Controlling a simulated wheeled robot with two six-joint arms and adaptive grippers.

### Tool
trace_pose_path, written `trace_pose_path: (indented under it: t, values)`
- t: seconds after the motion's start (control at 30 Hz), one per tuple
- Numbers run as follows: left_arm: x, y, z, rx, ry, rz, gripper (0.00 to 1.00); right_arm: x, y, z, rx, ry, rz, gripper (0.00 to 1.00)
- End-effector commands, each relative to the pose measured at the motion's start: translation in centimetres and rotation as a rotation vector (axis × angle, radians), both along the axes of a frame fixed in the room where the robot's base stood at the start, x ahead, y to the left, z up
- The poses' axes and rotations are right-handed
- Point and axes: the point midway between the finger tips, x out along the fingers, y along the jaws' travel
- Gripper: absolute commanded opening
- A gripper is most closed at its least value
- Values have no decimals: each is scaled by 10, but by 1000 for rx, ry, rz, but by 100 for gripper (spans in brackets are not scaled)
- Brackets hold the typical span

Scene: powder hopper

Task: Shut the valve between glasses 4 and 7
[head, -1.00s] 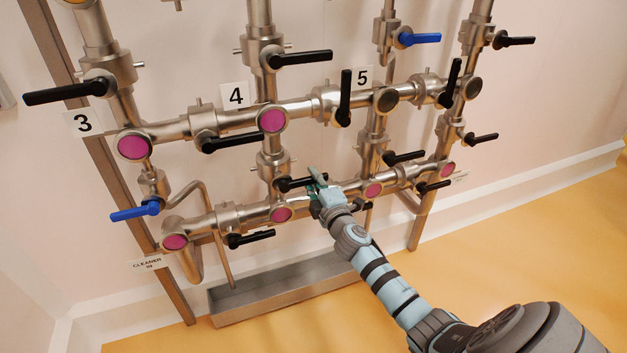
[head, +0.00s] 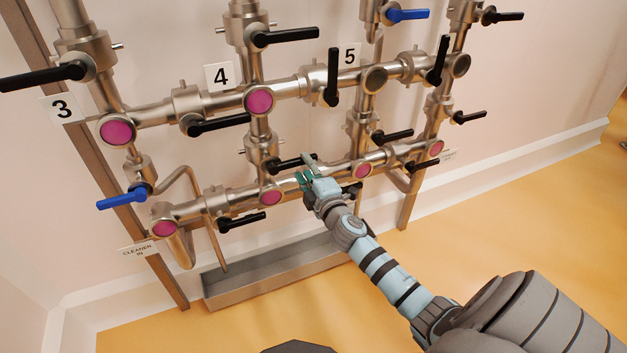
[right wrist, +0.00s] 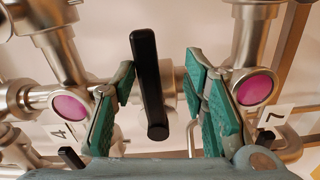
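The magenta glass 4 (head: 259,100) sits on the upper pipe row beside the label 4 (head: 221,76). Below it on the vertical pipe is a valve with a black handle (head: 291,162) lying roughly level, across the pipe. A lower magenta glass (head: 271,193) sits at that pipe's foot. My right gripper (head: 307,172) is at the handle's free end. In the right wrist view the black handle (right wrist: 148,85) stands between my open green fingers (right wrist: 160,95), with gaps on both sides. A label 4 (right wrist: 58,133) and a label 7 (right wrist: 270,115) flank it there. My left gripper is out of view.
Other black handles are close by, at the upper row (head: 218,124), lower row (head: 242,222) and right pipe (head: 392,136). A metal trough (head: 270,275) runs below. The floor (head: 520,220) in front is clear.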

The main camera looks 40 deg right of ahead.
Motion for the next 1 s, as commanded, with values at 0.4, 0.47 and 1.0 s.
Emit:
trace_pose_path:
  t: [0.4,0.47,1.0]
  values:
    - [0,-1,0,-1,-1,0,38,-90,23,-1,2,4,-2,38]
    - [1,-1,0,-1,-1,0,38,-92,23,-1,2,3,-2,38]
    - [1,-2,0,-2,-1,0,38,-92,23,-1,2,2,-3,38]
